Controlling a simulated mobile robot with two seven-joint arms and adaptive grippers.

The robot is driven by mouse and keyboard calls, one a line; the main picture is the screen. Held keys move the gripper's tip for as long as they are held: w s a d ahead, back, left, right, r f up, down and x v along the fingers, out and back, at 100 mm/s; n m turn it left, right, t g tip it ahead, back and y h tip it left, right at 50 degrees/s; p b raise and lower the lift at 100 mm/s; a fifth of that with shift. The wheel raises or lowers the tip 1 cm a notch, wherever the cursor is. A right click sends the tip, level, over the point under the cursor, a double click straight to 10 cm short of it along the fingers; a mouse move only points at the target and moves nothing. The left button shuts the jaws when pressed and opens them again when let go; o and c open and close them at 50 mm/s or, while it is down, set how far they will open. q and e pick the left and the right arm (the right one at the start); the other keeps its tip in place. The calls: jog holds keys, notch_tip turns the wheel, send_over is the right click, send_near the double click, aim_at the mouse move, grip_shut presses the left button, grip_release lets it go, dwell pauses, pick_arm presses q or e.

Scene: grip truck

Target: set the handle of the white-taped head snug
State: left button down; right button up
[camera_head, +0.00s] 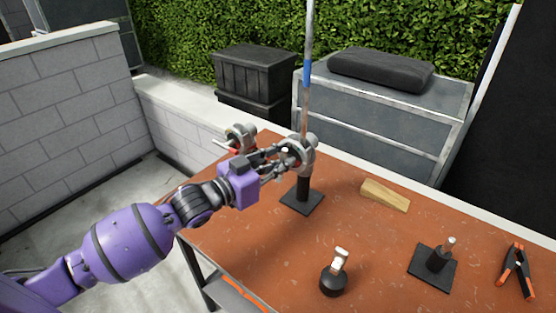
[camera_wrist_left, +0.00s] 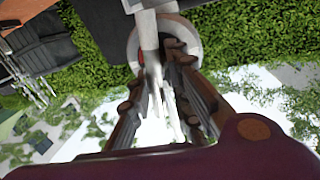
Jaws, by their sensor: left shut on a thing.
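A grey grip head (camera_head: 306,152) sits on a black post with a square base plate (camera_head: 302,200) at the back of the table. An upright metal rod (camera_head: 304,100) with a blue band rises from it. White tape on this head cannot be made out clearly. My left gripper (camera_head: 284,158) reaches in from the left and is shut at the head's near side, on what seems to be its handle. The fingers hide most of the handle. In the left wrist view, the fingers (camera_wrist_left: 162,58) flank a pale metal piece in front of the round head. My right gripper is out of view.
A second grey head with a red part (camera_head: 240,138) stands behind my gripper. A wooden wedge (camera_head: 386,195), a black pin stand (camera_head: 435,265), a round black-based piece (camera_head: 334,280) and an orange-tipped clamp (camera_head: 517,270) lie on the rust-coloured table (camera_head: 270,250).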

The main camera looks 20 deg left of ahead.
pick_arm(q)
jog(key=shift+s+d+f, duration=0.1)
jog(key=c, duration=1.7)
grip_release()
jog(key=shift+s, duration=0.1)
jog(key=v, duration=1.2)
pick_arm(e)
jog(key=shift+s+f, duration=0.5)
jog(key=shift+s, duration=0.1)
